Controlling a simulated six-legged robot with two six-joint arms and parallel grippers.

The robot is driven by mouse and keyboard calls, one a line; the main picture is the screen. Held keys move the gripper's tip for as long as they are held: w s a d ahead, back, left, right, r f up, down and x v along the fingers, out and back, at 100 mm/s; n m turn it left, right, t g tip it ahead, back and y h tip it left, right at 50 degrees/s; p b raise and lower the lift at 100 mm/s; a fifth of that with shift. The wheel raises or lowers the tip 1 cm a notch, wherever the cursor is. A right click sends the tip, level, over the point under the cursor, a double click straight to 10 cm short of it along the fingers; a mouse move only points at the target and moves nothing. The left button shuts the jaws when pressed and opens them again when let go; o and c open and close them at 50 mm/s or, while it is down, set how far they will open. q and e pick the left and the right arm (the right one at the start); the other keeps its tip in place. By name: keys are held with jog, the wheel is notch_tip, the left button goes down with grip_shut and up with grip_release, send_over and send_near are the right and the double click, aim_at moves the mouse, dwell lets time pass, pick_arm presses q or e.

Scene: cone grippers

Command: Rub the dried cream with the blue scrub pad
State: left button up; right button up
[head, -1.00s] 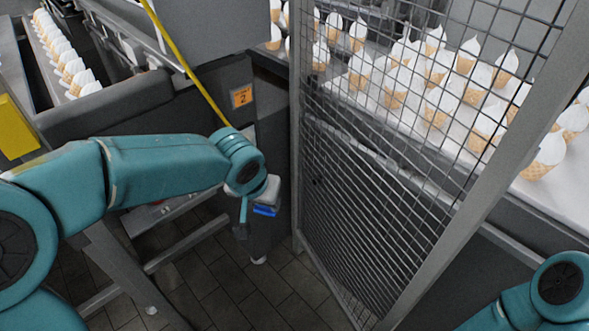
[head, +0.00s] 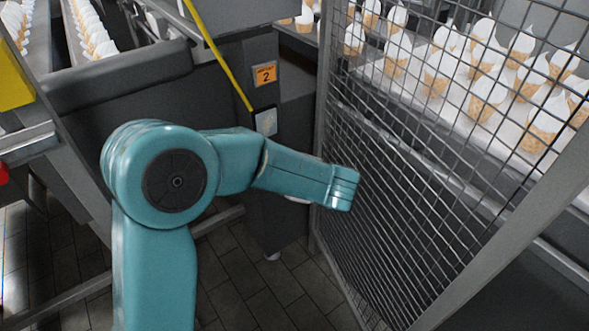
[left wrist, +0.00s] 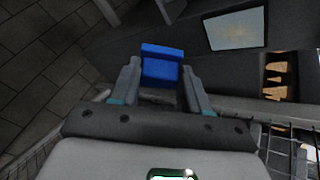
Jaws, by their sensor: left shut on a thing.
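The blue scrub pad (left wrist: 162,66) shows in the left wrist view, between the two fingers of my left gripper (left wrist: 161,82), which is shut on it. The pad is apart from the pale rectangular panel (left wrist: 236,29) beyond it at upper right. In the head view the same panel (head: 266,122) is on the dark cabinet, below an orange sign. There my left arm hides the gripper and pad. I cannot make out dried cream clearly on any surface. My right gripper is not in view.
A wire mesh guard (head: 410,150) in a grey frame stands to the right of my left arm. Behind it, cream-topped cones (head: 487,92) stand on a conveyor. A yellow bar (head: 215,52) slants down towards the panel. Tiled floor (head: 265,295) lies below.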

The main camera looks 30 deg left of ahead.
pick_arm(q)
jog(key=w+m+t, duration=0.1)
jog(key=m+t+y+b, duration=0.1)
jog(key=w+m+t, duration=0.1)
jog(key=shift+w+a+r+t+y+b, duration=0.2)
jog(key=shift+w+r+t+y+b, duration=0.1)
jog(key=shift+w+t+b, duration=0.1)
jog(key=shift+w+r, duration=0.1)
jog(key=shift+w, duration=0.05)
jog(key=shift+w+a+r+t, duration=0.1)
jog(key=shift+w+a+t, duration=0.1)
jog(key=shift+t, duration=0.1)
jog(key=a, duration=0.1)
jog(key=w+a+p, duration=0.1)
jog(key=a, duration=0.1)
jog(key=w+a, duration=0.1)
jog(key=a, duration=0.1)
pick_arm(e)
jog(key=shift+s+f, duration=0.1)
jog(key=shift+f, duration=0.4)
pick_arm(q)
jog(key=shift+w+a, duration=0.35)
jog(key=shift+a, duration=0.5)
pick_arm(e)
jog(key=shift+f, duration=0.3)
